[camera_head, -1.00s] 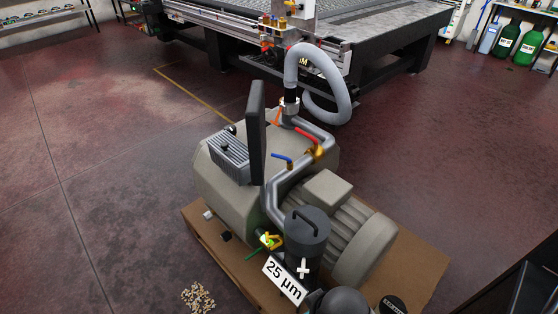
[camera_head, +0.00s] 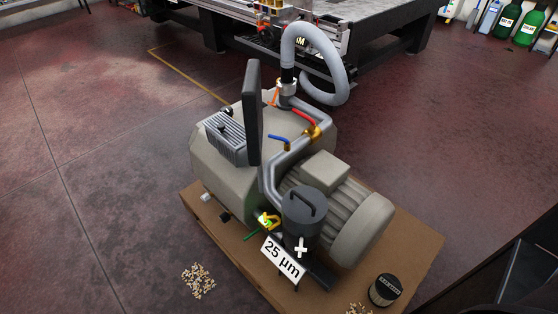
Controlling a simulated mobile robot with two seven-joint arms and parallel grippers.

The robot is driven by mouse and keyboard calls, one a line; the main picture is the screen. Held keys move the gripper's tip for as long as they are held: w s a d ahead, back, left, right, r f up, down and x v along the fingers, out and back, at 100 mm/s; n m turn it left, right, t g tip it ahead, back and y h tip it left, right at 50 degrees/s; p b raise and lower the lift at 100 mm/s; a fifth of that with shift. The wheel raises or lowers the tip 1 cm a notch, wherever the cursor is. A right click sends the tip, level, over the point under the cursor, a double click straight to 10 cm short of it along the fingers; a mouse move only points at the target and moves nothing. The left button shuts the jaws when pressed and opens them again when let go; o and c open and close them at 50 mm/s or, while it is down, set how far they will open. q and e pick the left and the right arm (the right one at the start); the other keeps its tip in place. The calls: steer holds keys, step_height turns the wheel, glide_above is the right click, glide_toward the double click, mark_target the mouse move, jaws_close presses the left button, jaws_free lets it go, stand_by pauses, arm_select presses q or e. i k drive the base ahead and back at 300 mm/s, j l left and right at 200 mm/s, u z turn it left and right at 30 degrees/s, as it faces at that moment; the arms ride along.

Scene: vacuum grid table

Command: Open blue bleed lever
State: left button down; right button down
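The blue bleed lever (camera_head: 279,138) is a short blue handle on a small brass fitting, on the grey metal pipe (camera_head: 296,150) above the pump. It points up and to the left from its fitting. A red lever (camera_head: 303,118) sits on a larger brass valve (camera_head: 314,132) just up and right of it. A green lever (camera_head: 253,234) is by a yellow fitting (camera_head: 268,221) low on the pump. Neither of my grippers is in view, and nothing touches the blue lever.
The beige pump (camera_head: 225,170) stands on a brown board (camera_head: 250,268). A tall black panel (camera_head: 253,112) rises left of the lever. A black canister (camera_head: 302,212) stands by a "25 µm" sign (camera_head: 283,257). A grey hose (camera_head: 318,40) loops behind. Floor at left is mostly clear.

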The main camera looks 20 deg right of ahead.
mark_target(280, 138)
steer(key=i+j+z, duration=0.2)
steer(key=z, duration=0.15)
steer(key=i+j+z, duration=0.15)
steer(key=j+z, duration=0.2)
steer(key=i+j+z, duration=0.1)
steer(key=j+z, duration=0.3)
